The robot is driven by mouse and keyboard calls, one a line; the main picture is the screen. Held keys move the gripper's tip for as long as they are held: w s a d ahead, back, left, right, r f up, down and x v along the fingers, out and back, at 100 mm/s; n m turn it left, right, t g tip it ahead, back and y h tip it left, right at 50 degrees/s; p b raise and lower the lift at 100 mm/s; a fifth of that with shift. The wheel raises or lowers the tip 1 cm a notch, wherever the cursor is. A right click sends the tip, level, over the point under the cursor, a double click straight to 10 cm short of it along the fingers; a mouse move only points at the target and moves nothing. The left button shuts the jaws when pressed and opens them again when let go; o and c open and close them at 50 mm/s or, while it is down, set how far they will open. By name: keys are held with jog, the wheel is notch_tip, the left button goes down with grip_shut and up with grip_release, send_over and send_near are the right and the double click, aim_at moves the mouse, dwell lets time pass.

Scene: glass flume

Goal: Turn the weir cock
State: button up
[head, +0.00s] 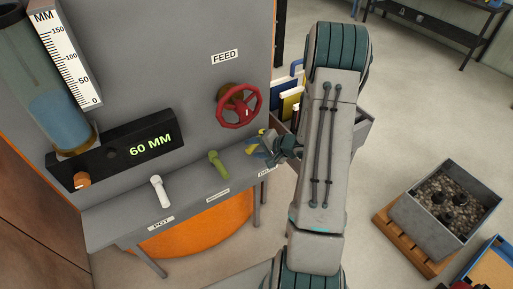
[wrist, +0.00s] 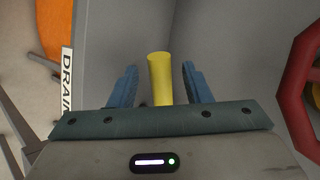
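Three cock handles stand in a row on the grey ledge: a white one (head: 160,188) over the POT label, a green one (head: 219,163) over a label too blurred to read, and a yellow one (wrist: 160,80) by the DRAIN label (wrist: 67,80). I cannot read which is the weir cock. My gripper (head: 265,147) is at the right end of the ledge, by the yellow handle. In the wrist view my gripper (wrist: 160,67) is open, its blue fingers on either side of the yellow handle with a gap at each side.
A red handwheel (head: 239,106) under the FEED label (head: 225,57) is close above my gripper. A black panel reading 60 MM (head: 115,155) and a gauge tube (head: 50,100) are at the left. A gravel-filled bin (head: 410,213) stands on the floor at the right.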

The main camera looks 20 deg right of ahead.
jog(key=shift+d, duration=0.1)
jog(key=v, duration=1.3)
jog(key=shift+s+r, duration=0.2)
jog(key=shift+s, duration=0.1)
jog(key=shift+d, duration=0.1)
